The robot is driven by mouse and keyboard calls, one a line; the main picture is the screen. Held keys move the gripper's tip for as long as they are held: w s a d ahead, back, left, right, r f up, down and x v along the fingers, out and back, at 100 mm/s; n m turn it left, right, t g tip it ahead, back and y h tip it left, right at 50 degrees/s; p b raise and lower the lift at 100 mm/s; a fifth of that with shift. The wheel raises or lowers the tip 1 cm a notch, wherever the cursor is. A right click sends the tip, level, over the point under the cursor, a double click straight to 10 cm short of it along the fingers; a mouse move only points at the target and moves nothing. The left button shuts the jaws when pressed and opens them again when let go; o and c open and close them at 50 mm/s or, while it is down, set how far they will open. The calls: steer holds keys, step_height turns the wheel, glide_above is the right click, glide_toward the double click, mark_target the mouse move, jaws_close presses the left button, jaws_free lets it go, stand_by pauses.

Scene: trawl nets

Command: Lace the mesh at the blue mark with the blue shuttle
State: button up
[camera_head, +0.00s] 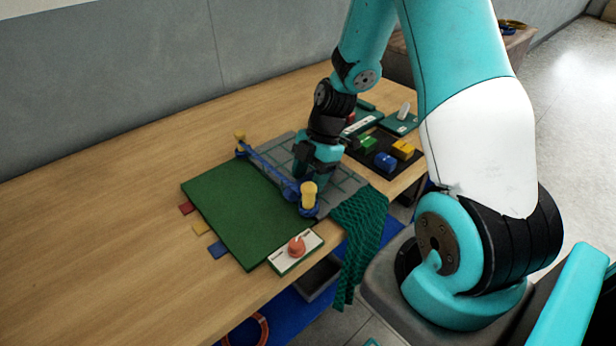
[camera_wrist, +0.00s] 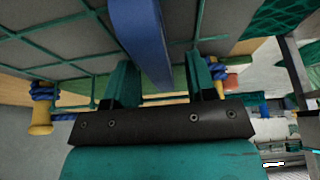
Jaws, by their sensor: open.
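My gripper (camera_head: 318,172) points down over the grey mesh board (camera_head: 345,180), near the blue line between two yellow posts. In the wrist view its two green fingers (camera_wrist: 163,82) stand apart. A long blue strip (camera_wrist: 142,35) reaches between them; I cannot tell whether it is the shuttle. Green mesh cords (camera_wrist: 55,70) cross the grey board there. In the head view a blue piece (camera_head: 384,160) sits on the black tray, beside green and yellow ones. A blue tab (camera_head: 218,249) lies at the green mat's left edge. The mesh under my gripper is partly hidden.
A green mat (camera_head: 235,210) lies on the wooden table (camera_head: 90,220). Yellow posts (camera_head: 309,192) hold the blue line. A panel with a red knob (camera_head: 296,246) is at the front edge. Green netting (camera_head: 362,235) hangs off the table. The table's left side is clear.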

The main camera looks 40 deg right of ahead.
steer(key=shift+a+f, duration=0.1)
steer(key=shift+f, duration=0.15)
jaws_close()
steer(key=shift+d+r, duration=0.2)
steer(key=shift+d, duration=1.25)
steer(key=shift+r, duration=0.1)
steer(key=shift+r+p, duration=3.2)
steer(key=shift+r, duration=0.8)
